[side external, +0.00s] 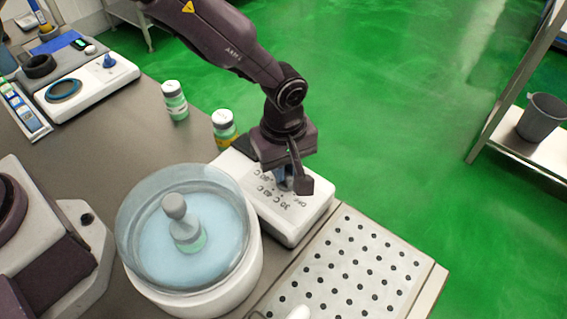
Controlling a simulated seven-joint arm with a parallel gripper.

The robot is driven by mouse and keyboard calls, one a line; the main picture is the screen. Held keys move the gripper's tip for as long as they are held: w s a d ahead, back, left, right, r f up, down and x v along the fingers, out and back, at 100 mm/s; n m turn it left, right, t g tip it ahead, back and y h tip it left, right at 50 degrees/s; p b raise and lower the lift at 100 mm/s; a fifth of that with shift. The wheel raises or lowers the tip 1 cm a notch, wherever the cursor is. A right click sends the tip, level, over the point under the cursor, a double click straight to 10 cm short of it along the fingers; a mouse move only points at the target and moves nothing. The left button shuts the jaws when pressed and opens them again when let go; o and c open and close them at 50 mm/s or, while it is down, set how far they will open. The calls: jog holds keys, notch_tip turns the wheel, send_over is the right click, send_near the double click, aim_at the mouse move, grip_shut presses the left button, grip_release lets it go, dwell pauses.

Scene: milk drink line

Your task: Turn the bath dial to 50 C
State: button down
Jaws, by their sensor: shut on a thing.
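The bath (244,262) is a white round housing with a clear bowl of pale blue water. A bottle with a grey top and green lower band (178,212) stands in the water. A white control box (312,208) adjoins the bath at its upper right, with printed marks including 30 C. My gripper (291,181) points down over the box and is shut on the dial. The fingers hide most of the dial, so its pointer and setting cannot be read.
A perforated plate (350,270) lies at the front right. Another white device with a blue knob (108,62) is at the far left. A dark machine (35,255) stands left of the bath.

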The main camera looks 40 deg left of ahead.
jog(key=m, duration=0.3)
jog(key=shift+w, duration=0.15)
jog(key=m, duration=0.4)
jog(key=shift+w+d, duration=0.15)
jog(key=shift+d, duration=0.05)
jog(key=m, duration=0.6)
jog(key=shift+d, duration=0.3)
jog(key=m, duration=0.6)
jog(key=shift+d+m, duration=0.3)
jog(key=m, duration=0.6)
jog(key=shift+s+d+r+m, duration=0.1)
jog(key=shift+s+d+m, duration=0.15)
jog(key=shift+m, duration=0.15)
jog(key=c, duration=1.1)
grip_release()
jog(key=shift+c, duration=0.2)
